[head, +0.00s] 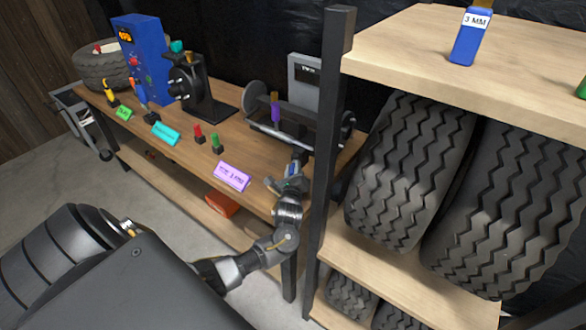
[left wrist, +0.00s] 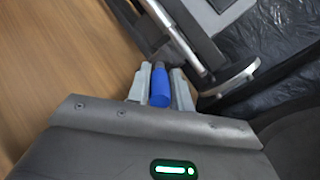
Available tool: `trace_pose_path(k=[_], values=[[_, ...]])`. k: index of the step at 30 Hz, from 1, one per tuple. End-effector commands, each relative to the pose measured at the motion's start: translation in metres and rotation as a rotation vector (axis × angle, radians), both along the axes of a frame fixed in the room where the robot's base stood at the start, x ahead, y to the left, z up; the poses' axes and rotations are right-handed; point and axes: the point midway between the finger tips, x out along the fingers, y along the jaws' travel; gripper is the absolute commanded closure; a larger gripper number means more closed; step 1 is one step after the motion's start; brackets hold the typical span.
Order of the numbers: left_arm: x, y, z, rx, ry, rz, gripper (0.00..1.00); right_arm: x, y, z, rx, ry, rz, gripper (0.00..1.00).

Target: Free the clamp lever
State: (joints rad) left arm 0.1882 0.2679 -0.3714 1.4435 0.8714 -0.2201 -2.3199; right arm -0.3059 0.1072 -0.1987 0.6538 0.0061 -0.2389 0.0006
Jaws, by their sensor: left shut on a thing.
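My left gripper (head: 290,176) is over the right end of the workbench, just right of a purple sign. It is shut on a blue rounded handle (left wrist: 160,86), which sits between the two grey fingers in the left wrist view; the far end of this handle is hard to make out. Behind it on the bench stands a machine with rails (head: 285,138), and an upright purple handle (head: 275,107) on it. I cannot tell which of these parts is the clamp lever. My right gripper is not in view.
The bench (head: 230,145) also bears a blue cabinet (head: 142,60), a black stand (head: 205,95), small coloured knobs and the purple sign (head: 232,176). A dark shelf post (head: 328,150) stands close right of my gripper. Tyres (head: 410,170) fill the shelf; a blue 3 MM block (head: 466,45) stands on top.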

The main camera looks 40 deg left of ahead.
Motion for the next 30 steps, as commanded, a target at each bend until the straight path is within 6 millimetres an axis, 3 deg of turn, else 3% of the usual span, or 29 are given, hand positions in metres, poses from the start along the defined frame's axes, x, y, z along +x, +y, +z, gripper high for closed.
trace_pose_path(k=[7, 8, 12, 23, 30], values=[[0.0, 0.001, 0.001, 0.0, -0.004, 0.001, 1.0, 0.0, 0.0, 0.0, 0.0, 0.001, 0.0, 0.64], [0.0, 0.001, 0.001, 0.0, -0.004, 0.0, 0.76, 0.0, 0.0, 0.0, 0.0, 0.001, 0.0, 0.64], [0.0, 0.001, 0.001, 0.001, -0.003, -0.001, 0.58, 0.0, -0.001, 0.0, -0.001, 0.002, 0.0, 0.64], [-0.004, -0.002, 0.0, 0.0, 0.0, -0.002, 0.57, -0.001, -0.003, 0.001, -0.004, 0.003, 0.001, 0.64], [-0.038, -0.024, 0.0, -0.002, -0.001, -0.004, 0.57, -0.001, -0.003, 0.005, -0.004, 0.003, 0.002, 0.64]])
